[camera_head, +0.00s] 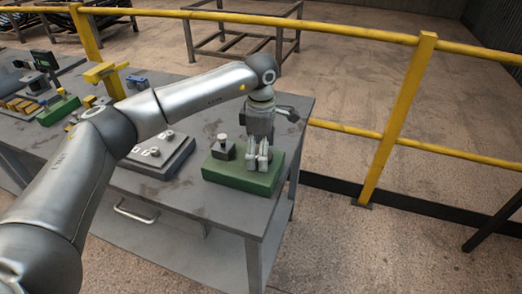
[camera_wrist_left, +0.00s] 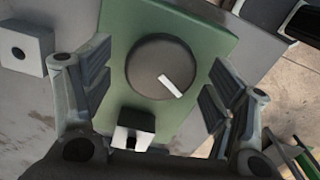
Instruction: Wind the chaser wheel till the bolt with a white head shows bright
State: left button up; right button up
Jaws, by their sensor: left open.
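A green base (camera_head: 228,179) stands near the right end of the grey table. My left gripper (camera_head: 258,161) points down over its right part. In the left wrist view the round dark grey chaser wheel (camera_wrist_left: 147,63), with a white bar mark, lies on the green base (camera_wrist_left: 200,35). My left gripper's open fingers (camera_wrist_left: 155,92) are on either side of the wheel, with gaps to it. The wheel is hidden behind the fingers in the head view. A small dark block (camera_head: 219,152) with a pale-topped bolt (camera_head: 222,138) stands beside the gripper. My right gripper is not in view.
A grey plate (camera_head: 168,168) with several small knobs lies left of the green base on the table (camera_head: 207,212). More fixtures stand at the table's far left. A yellow railing (camera_head: 396,120) runs behind the table.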

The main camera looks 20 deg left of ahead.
pick_arm(q)
notch_tip(320, 180, up, 12)
dwell(0.6)
